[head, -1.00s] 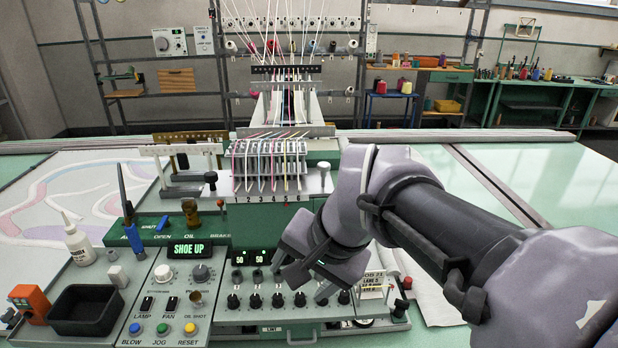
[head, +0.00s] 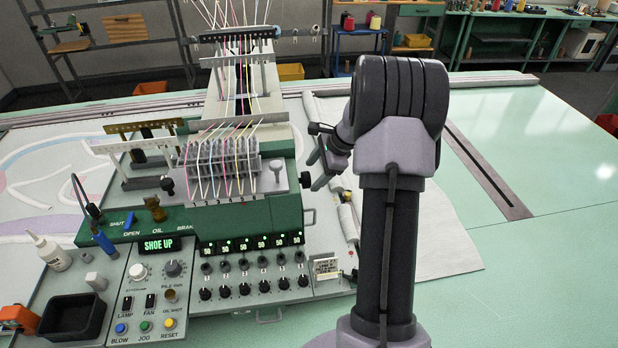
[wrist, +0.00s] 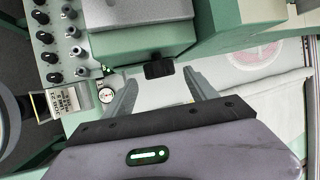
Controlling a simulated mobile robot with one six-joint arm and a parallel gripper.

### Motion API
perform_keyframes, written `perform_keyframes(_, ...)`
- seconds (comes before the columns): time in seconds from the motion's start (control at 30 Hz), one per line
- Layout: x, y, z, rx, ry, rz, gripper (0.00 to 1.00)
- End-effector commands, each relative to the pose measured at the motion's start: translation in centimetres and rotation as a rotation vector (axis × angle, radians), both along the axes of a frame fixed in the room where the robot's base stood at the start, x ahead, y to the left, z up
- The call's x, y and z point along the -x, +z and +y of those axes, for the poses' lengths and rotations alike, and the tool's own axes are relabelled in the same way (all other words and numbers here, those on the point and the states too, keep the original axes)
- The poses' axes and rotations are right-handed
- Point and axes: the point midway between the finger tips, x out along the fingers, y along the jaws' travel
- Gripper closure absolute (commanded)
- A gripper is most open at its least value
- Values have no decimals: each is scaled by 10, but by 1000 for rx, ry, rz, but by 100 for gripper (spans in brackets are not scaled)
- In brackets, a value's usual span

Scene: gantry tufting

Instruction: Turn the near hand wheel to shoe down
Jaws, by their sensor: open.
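A black knob (wrist: 160,70), seemingly the hand wheel, sticks out from the side of the green machine head in the wrist view. It lies between the lines of my two fingers, beyond their tips; no contact shows. In the head view a black knob (head: 306,180) sits at the right side of the machine head (head: 250,215), close to my gripper (head: 322,165). My gripper is open and empty, right of the head. Its fingers also show in the wrist view (wrist: 160,88). The green display (head: 158,245) reads SHOE UP.
Another black knob (head: 167,184) is on the left side of the head. A panel with dials (head: 245,290) lies in front, with a label card (head: 326,267) at its right end. Rolled pale cloth (head: 345,215) lies right of the head. The green table (head: 540,200) at right is clear.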

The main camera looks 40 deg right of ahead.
Motion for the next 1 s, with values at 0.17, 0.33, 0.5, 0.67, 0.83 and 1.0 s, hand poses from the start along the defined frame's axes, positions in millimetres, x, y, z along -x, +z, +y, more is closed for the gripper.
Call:
perform_keyframes(0.17,-11,-23,5,0,0,0,34)
perform_keyframes(0.33,-14,-29,6,0,1,0,34)
perform_keyframes(0.5,-14,-29,6,0,1,0,34)
perform_keyframes(0.67,-14,-29,6,0,1,0,63)
perform_keyframes(0.83,-14,-28,6,2,0,-1,96)
perform_keyframes(1.0,-14,-31,6,7,0,-10,96)
